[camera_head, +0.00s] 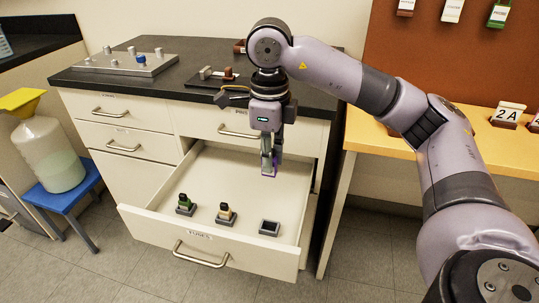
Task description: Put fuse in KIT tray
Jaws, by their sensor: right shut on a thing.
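My right gripper (270,168) points down above the open drawer and is shut on a small fuse (269,175), of which only a purple edge shows between the fingers. The gripper hides most of it. In the drawer (155,211), labelled FUSES, a green fuse (184,200) and a pale fuse (226,211) stand in dark holders. A third holder (269,227) at the right is empty. On the counter is a dark flat tray (231,86) with small items on it; I cannot read a KIT label. My left gripper is not in view.
A grey metal plate (92,66) with several knobs lies on the dark counter (175,87). A yellow table (370,135) with a 2A sign (508,114) stands at right.

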